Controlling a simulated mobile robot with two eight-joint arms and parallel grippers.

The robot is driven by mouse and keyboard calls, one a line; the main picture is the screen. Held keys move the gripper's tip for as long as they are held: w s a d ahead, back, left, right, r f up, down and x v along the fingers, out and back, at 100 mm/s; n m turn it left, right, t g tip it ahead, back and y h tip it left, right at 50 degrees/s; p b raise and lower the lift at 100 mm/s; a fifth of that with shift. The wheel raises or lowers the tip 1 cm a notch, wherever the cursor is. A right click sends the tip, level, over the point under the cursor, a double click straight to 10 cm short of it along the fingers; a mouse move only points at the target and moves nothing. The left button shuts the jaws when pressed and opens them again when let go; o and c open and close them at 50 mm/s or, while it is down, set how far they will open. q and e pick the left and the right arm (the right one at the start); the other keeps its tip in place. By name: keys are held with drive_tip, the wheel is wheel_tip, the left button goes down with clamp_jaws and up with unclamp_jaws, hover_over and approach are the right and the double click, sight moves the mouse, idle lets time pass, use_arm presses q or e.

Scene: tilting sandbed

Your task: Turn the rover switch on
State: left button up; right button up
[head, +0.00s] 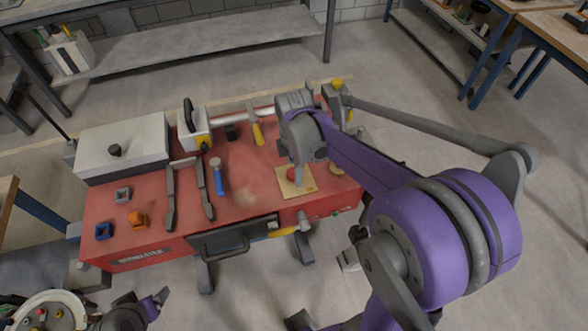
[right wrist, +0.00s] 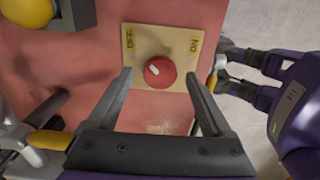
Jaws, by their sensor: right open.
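The rover switch is a round red knob (right wrist: 160,72) on a yellow plate (right wrist: 143,40) marked OFF and ON. In the right wrist view its white mark points up and left, towards the OFF side. My right gripper (right wrist: 158,76) is open, with one finger on each side of the knob; I cannot tell whether they touch it. In the head view my right gripper (head: 299,172) hangs over the plate (head: 305,187) and partly hides the knob (head: 293,174). Part of my left arm (head: 125,315) shows at the bottom left; its jaw state is unclear.
The red bench (head: 240,195) holds a grey box (head: 122,148), a hammer with a blue handle (head: 220,180), a long dark-handled tool (head: 171,200) and small blocks (head: 136,219). A yellow-handled tool (head: 256,132) lies behind. A drawer handle (head: 225,247) juts out in front.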

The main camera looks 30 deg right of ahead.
drive_tip(key=shift+f, duration=0.45)
drive_tip(key=shift+c, duration=0.2)
clamp_jaws()
